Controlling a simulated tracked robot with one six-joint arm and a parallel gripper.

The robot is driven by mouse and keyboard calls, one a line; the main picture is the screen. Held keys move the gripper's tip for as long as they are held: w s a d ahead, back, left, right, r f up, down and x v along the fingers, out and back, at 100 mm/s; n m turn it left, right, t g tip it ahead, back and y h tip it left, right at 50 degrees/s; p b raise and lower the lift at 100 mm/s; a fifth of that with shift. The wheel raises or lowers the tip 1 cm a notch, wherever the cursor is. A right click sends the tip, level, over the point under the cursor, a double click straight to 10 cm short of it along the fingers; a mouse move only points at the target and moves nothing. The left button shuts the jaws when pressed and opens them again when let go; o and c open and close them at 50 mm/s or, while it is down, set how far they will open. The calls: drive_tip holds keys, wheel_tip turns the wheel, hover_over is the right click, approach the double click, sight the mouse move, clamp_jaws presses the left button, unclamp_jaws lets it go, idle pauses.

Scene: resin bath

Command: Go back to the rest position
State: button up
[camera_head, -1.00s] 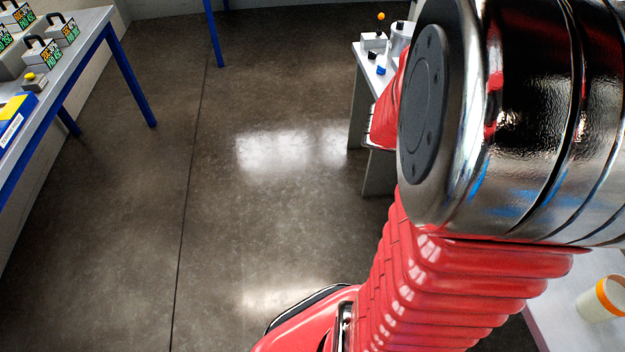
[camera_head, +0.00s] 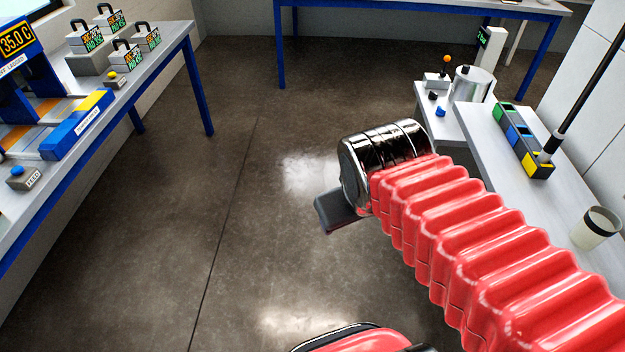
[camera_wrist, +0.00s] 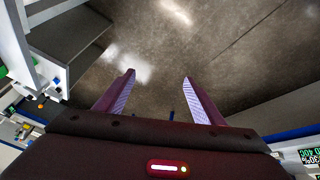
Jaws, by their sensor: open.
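My gripper shows in the wrist view (camera_wrist: 158,92) with its two purple-lit fingers spread apart. Nothing is between them but the bare floor beyond. In the head view my red ribbed arm reaches from the lower right to a shiny metal joint near the middle. A dark part of my arm's end sticks out at the left of that joint, over the floor. The fingertips are hidden in the head view.
A left bench (camera_head: 180,45) holds padlock-shaped weights (camera_head: 110,20) and a blue-yellow box (camera_head: 78,125). Another blue-legged table (camera_head: 420,8) stands at the back. The middle floor is clear.

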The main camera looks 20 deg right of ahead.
drive_tip(key=shift+m+t+y, duration=0.3)
drive_tip(key=shift+t+y, duration=0.1)
drive_tip(key=shift+y, duration=0.4)
drive_tip(key=a, duration=0.1)
drive_tip(key=a+r, duration=0.1)
drive_tip(key=a, duration=0.2)
drive_tip(key=shift+w+a+r, duration=0.1)
drive_tip(key=shift+a+r, duration=0.05)
drive_tip(key=shift+r, duration=0.15)
drive_tip(key=shift+c, duration=0.3)
